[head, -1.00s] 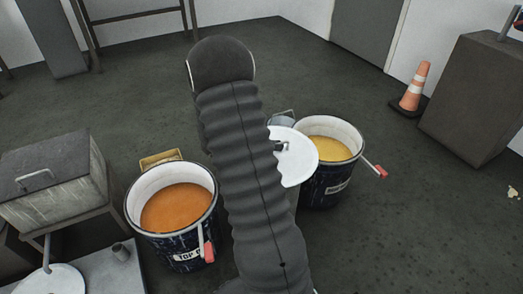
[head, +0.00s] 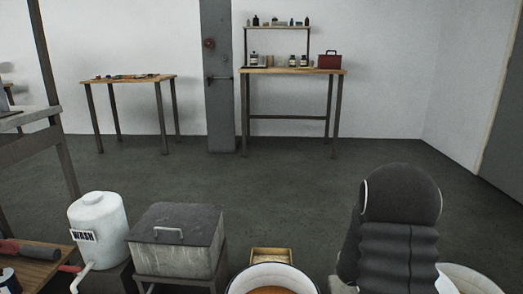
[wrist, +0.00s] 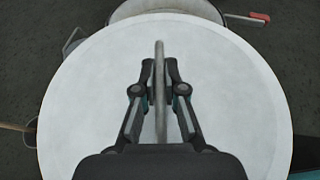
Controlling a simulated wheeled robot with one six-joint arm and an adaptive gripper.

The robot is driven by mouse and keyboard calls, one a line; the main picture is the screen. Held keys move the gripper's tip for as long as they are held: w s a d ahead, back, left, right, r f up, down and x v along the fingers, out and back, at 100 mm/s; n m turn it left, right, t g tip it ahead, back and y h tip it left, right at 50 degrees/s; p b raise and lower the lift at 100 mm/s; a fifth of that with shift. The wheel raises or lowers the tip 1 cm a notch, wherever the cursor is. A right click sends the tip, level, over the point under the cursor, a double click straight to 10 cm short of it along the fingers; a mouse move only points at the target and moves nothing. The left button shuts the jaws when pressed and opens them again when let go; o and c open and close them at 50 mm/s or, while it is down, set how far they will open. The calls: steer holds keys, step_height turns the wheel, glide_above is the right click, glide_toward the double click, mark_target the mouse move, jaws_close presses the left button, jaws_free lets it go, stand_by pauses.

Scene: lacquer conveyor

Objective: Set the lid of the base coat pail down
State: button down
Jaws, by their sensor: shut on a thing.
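The lid (wrist: 90,110) is a large white disc that fills most of the wrist view. My gripper (wrist: 160,80) is shut on the upright grey handle (wrist: 160,55) at the lid's middle. A pail rim (wrist: 165,10) shows beyond the lid's top edge, with a red grip (wrist: 260,17) to its right; the lid hides part of it. In the head view, my arm covers the lower right and my gripper is out of sight. The pail with orange paint (head: 272,283) is at the bottom edge. A white rim (head: 470,275) shows right of my arm, mostly cut off.
A grey lidded box (head: 178,240) on a stand and a white wash container (head: 98,225) are at the lower left. A table (head: 128,79) and a workbench (head: 290,71) with bottles and a red toolbox stand along the back wall. The floor between is clear.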

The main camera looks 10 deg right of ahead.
steer(key=w+a+n+t, duration=0.1)
steer(key=w+a+t, duration=0.1)
steer(key=w+a+r+n+t, duration=0.1)
steer(key=w+a+n+t, duration=0.1)
steer(key=w+a, duration=0.1)
steer(key=w+a+n+t+y+p, duration=0.1)
steer(key=w+a+n, duration=0.1)
steer(key=w+a, duration=0.1)
steer(key=shift+a+r+t, duration=0.1)
steer(key=shift+r+t, duration=0.15)
steer(key=shift+t, duration=0.15)
steer(key=w+a+r+n+t+y+p, duration=0.1)
steer(key=w+a+n+t+y, duration=0.1)
steer(key=a, duration=0.8)
steer(key=w+a+r+n+t+y+p, duration=0.1)
steer(key=w+a+r+n+t+y, duration=0.1)
steer(key=a, duration=0.8)
steer(key=w+a+r+n+t+y, duration=0.2)
steer(key=a+n, duration=0.4)
steer(key=a, duration=0.4)
steer(key=shift+w+r+t+y+p, duration=0.15)
steer(key=shift+w+t+y+p, duration=0.45)
steer(key=shift+y, duration=0.6)
steer(key=shift+s+a, duration=0.1)
